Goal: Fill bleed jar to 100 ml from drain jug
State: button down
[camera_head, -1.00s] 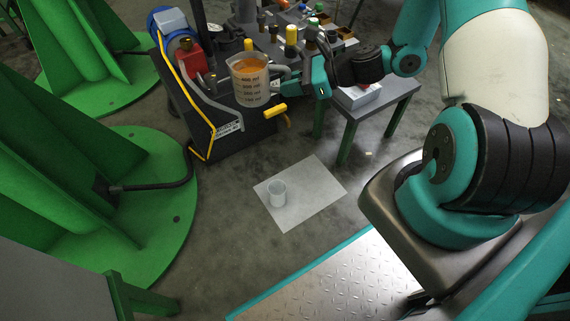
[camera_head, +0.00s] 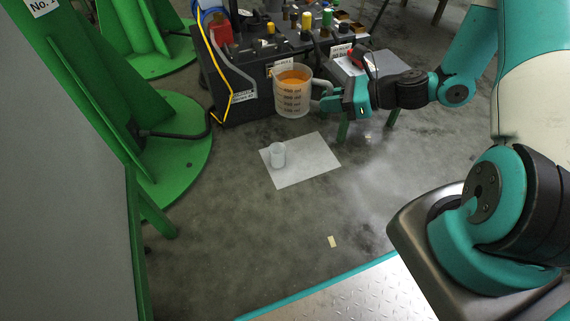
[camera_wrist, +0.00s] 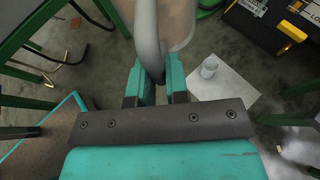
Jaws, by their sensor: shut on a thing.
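The drain jug (camera_head: 292,93) is a translucent graduated jug with orange liquid inside. It is upright in the head view, held in the air. My gripper (camera_head: 332,102) is shut on its handle at the jug's right side. In the wrist view the gripper (camera_wrist: 156,88) shows closed around the grey handle, with part of the jug (camera_wrist: 176,20) beyond. The bleed jar (camera_head: 278,155) is a small clear jar standing upright on a white sheet on the floor, below the jug and apart from it. It also shows in the wrist view (camera_wrist: 209,68). Its fill level is too small to read.
The white sheet (camera_head: 304,164) lies on the floor. A dark machine bench (camera_head: 255,70) with coloured caps and hoses stands behind. A small grey table (camera_head: 372,66) is behind my arm. Green round-based stands (camera_head: 170,165) are at left. Floor in front of the sheet is mostly clear.

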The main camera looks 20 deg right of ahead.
aim_at(277, 150)
jog(key=k, duration=0.15)
jog(key=z, duration=1.65)
jog(key=i, duration=1.25)
jog(key=u, duration=2.8)
